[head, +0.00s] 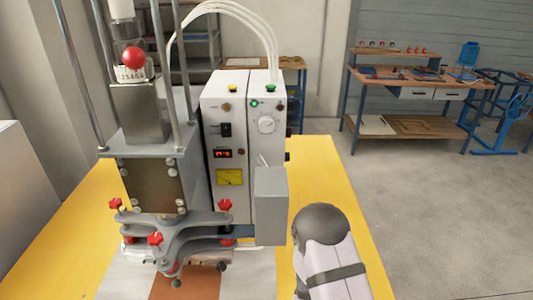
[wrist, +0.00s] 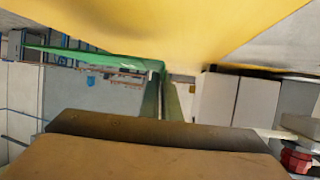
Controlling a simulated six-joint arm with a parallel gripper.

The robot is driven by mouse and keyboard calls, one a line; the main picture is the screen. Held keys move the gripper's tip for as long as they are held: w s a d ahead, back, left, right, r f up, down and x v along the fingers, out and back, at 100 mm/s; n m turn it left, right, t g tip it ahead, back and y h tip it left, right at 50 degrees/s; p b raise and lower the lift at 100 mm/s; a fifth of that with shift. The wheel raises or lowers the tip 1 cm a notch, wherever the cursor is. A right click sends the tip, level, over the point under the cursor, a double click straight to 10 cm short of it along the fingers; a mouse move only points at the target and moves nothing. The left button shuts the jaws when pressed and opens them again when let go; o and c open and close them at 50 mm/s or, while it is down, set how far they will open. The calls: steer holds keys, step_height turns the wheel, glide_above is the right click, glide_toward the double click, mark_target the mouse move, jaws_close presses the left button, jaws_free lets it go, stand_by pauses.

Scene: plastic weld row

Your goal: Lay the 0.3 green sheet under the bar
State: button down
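In the wrist view, my gripper (wrist: 164,82) has its two fingers close together, shut on a thin green sheet (wrist: 95,56). The sheet shows nearly edge-on and reaches out to the left from the fingertips. A press (head: 155,185) stands on the yellow table in the head view, with a grey clamp frame (head: 195,222) and red knobs low down. The bar is not clearly distinguishable under that frame. A brown strip (head: 188,283) lies on a pale base below it. The head view shows my arm at lower right, but neither my gripper nor the sheet.
The yellow table (head: 335,190) has free room right of the press. A white control box (head: 228,140) with a grey side box (head: 270,205) stands on it. A red knob (wrist: 297,158) shows at the wrist view's lower right. A workbench (head: 420,80) is far behind.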

steer(key=r+m+h, duration=0.1)
steer(key=d+r+m+g+h, duration=0.1)
steer(key=r+h, duration=0.1)
steer(key=shift+s+m, duration=0.1)
steer(key=shift+m, duration=0.3)
steer(key=shift+s+r+m+g+h+p, duration=0.3)
steer(key=shift+m+h, duration=0.1)
steer(key=shift+h, duration=0.1)
steer(key=shift+s+a+r+m+g+h, duration=0.1)
steer(key=shift+s+m+g+h, duration=0.2)
steer(key=shift+s+m+h, duration=0.1)
steer(key=s+m+g+h, duration=0.1)
steer(key=s+a+m+g+h, duration=0.1)
steer(key=s, duration=0.1)
steer(key=shift+a+r, duration=0.15)
steer(key=shift+r, duration=0.05)
steer(key=shift+s+a+f+m+g+h+p, duration=0.1)
steer(key=shift+s+a+m+g+h+p, duration=0.25)
steer(key=shift+s+m, duration=0.3)
